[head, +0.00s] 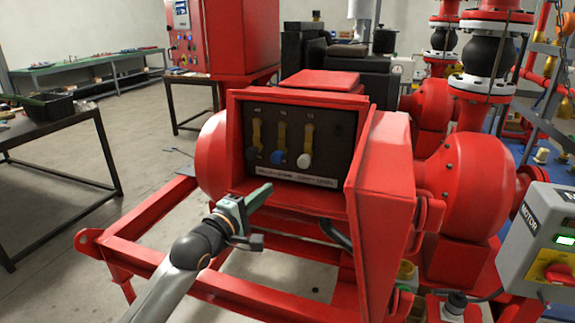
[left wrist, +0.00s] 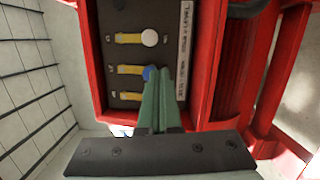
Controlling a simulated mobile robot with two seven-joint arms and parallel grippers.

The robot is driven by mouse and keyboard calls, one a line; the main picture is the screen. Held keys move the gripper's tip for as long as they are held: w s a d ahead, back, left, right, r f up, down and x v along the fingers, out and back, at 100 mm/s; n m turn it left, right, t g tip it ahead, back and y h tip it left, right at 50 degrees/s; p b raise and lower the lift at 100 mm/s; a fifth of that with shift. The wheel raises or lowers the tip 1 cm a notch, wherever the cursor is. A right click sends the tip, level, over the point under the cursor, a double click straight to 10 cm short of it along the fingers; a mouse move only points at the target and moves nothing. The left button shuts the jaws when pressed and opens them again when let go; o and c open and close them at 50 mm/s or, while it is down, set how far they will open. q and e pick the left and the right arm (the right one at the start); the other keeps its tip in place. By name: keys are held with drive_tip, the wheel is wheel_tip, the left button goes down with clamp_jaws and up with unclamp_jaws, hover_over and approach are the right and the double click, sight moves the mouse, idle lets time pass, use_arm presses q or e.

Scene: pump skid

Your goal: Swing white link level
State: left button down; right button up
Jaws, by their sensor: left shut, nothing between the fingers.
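The white link, a yellow bar with a white knob (head: 304,160), is the rightmost of three links on a dark panel (head: 338,150) inside an open red box. It stands vertical with its knob at the lower end; the knob also shows in the left wrist view (left wrist: 149,38). The blue-knobbed link (head: 278,156) and black-knobbed link (head: 253,155) are vertical too. My left gripper (head: 266,190) is shut and empty, in front of and below the panel's left part. In the left wrist view its green fingers (left wrist: 158,72) overlap the blue knob's edge; contact cannot be told.
The box's red door (head: 385,190) stands open on the right. A red frame rail (head: 135,255) runs below left. A grey motor box (head: 545,235) stands at the far right, and a dark table (head: 50,130) at the left. Bare floor lies between table and skid.

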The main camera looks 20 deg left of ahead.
use_arm(q)
drive_tip(key=shift+w+a+r, duration=0.2)
drive_tip(key=shift+w+r, duration=0.25)
drive_tip(key=shift+r, duration=0.25)
approach(306, 147)
drive_tip(key=w+f, duration=0.1)
drive_tip(key=w, duration=0.1)
drive_tip(key=w+a+f, duration=0.1)
drive_tip(key=w+f, duration=0.1)
drive_tip(key=shift+d+f+n, duration=0.15)
drive_tip(key=shift+d+n, duration=0.1)
drive_tip(key=shift+n, duration=0.25)
